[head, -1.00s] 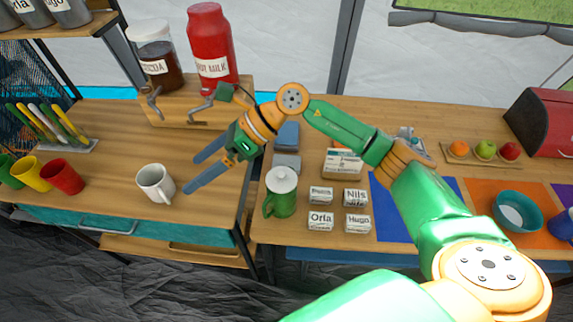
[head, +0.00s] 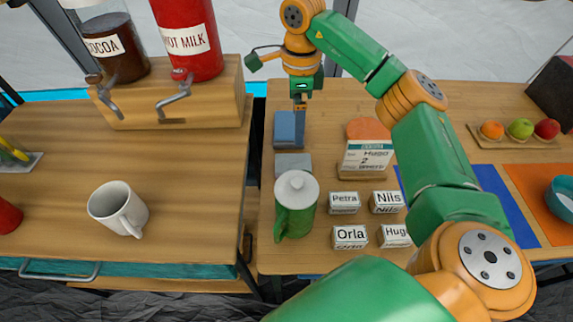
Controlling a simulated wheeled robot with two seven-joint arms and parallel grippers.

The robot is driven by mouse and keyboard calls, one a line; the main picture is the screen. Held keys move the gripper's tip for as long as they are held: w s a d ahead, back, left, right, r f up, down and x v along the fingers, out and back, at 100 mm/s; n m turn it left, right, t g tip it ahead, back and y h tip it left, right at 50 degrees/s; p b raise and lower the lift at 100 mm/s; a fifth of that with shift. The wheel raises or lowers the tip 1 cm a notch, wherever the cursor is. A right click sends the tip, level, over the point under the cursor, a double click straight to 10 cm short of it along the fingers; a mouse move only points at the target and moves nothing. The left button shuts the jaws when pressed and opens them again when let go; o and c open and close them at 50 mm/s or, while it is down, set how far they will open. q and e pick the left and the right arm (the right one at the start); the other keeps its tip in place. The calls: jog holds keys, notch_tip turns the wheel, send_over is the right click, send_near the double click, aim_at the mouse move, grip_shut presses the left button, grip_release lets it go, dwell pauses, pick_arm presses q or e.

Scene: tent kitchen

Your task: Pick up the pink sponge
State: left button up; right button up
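My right gripper (head: 300,112) points down over the blue block (head: 286,130), to the left of the pinkish thing. Its fingers are seen edge-on and line up, so their gap is hidden. I cannot tell whether the fingertips touch the block. My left gripper is not in view.
A grey block (head: 293,164) and a green lidded mug (head: 296,205) stand in front of the gripper. The sign (head: 364,158) and several name blocks (head: 350,236) are to the right. A white mug (head: 118,209) and a wooden dispenser stand (head: 215,100) are on the left counter.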

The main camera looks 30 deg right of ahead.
jog(key=b, duration=0.7)
send_over(296, 163)
jog(key=f, duration=0.9)
jog(key=shift+w+a+f, duration=0.15)
jog(key=shift+w+f, duration=0.1)
jog(key=shift+w, duration=0.1)
jog(key=f, duration=0.6)
jog(key=shift+s+d+f, duration=0.2)
jog(key=shift+s, duration=0.15)
jog(key=c, duration=1.2)
pick_arm(q)
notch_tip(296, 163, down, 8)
jog(key=p, duration=0.1)
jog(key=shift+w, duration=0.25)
pick_arm(e)
jog(key=shift+o, duration=0.2)
notch_tip(296, 163, up, 10)
